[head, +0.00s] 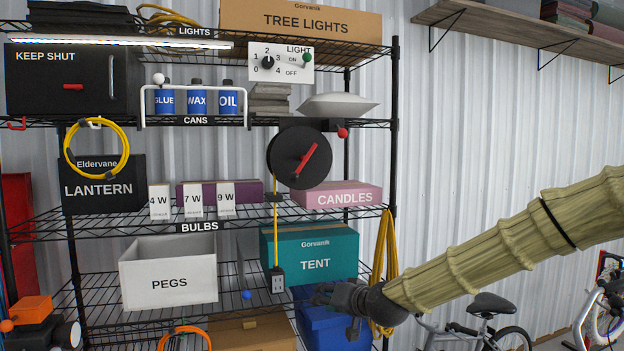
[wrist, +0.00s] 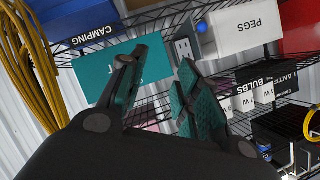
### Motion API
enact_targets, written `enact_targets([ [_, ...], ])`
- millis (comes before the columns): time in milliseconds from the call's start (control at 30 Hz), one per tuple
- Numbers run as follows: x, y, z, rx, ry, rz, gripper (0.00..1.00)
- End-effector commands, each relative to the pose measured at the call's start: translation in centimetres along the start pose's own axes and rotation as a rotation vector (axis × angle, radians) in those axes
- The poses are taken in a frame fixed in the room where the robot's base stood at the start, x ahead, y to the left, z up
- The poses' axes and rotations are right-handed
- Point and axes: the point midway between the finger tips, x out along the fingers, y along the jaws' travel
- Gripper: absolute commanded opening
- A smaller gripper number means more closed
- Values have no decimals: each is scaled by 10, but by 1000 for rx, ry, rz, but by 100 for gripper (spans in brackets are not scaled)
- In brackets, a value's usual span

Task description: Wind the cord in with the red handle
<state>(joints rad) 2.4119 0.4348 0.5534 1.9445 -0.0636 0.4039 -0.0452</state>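A black round reel (head: 287,168) hangs at the middle shelf in the head view, with a slanted red handle (head: 305,158) on its face. A yellow cord (head: 276,225) hangs straight down from the reel to a grey socket block (head: 278,282), which is in front of the teal TENT box. The socket block also shows in the wrist view (wrist: 183,47). My gripper (head: 320,296) is low, right of the socket block and well below the reel. In the wrist view my gripper (wrist: 162,72) has its fingers apart with nothing between them. I cannot make out the reel there.
The TENT box (head: 340,262) and a blue bin (head: 312,312) are behind my gripper. A yellow coil (head: 384,265) hangs on the rack's right side. The pink CANDLES box (head: 343,196) is just right of and below the reel. A white PEGS bin (head: 165,275) stands left.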

Motion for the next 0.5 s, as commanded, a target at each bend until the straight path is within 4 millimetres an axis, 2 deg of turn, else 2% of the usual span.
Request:
enact_targets([
  [33, -15, -29, -50, -3, 51, -34, 33],
  [100, -32, -62, -102, -8, 108, -76, 33],
  [200, -61, -104, -167, -16, 180, -129, 33],
  [333, -95, -144, -227, -24, 248, -182, 33],
  [400, -109, -158, -248, -27, 273, -201, 33],
  [500, -121, -171, -266, -31, 294, -218, 33],
])
